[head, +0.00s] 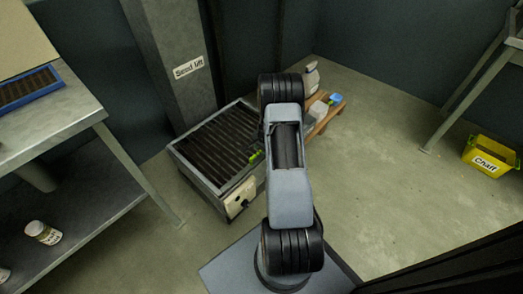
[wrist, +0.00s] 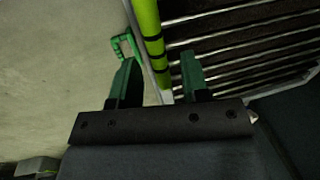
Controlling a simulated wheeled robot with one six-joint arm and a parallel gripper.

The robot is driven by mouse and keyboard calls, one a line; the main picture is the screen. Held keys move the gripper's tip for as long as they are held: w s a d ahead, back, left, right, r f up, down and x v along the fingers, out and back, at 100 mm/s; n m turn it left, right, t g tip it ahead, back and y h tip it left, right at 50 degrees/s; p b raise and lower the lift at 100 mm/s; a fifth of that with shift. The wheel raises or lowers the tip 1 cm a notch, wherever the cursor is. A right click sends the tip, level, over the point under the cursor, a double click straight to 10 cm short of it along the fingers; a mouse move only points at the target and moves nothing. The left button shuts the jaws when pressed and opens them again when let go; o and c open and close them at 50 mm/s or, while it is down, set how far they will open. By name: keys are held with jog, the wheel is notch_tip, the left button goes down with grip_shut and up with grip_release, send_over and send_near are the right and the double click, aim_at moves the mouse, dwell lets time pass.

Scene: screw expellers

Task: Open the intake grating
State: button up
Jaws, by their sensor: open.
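The intake grating (head: 215,145) is a set of dark slats with pale bars in a grey metal frame, lying flat and closed on a low box near the Seed lift column. Its lime-green handle (head: 257,156) shows just left of my arm. In the wrist view the handle (wrist: 149,30), with black bands, runs along the grating's edge, and the bars (wrist: 245,45) lie to its right. My gripper (wrist: 159,62) is open, its two dark green fingers on either side of the handle's line. I cannot tell whether they touch it. My arm hides the gripper in the head view.
A cream box with a black knob (head: 240,197) is on the intake's front. A green loop (wrist: 122,44) shows beside the left finger. Sacks stand on a wooden pallet (head: 328,118) behind my arm.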

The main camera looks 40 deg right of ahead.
jog(key=shift+f, duration=0.1)
grip_shut()
dwell(0.4)
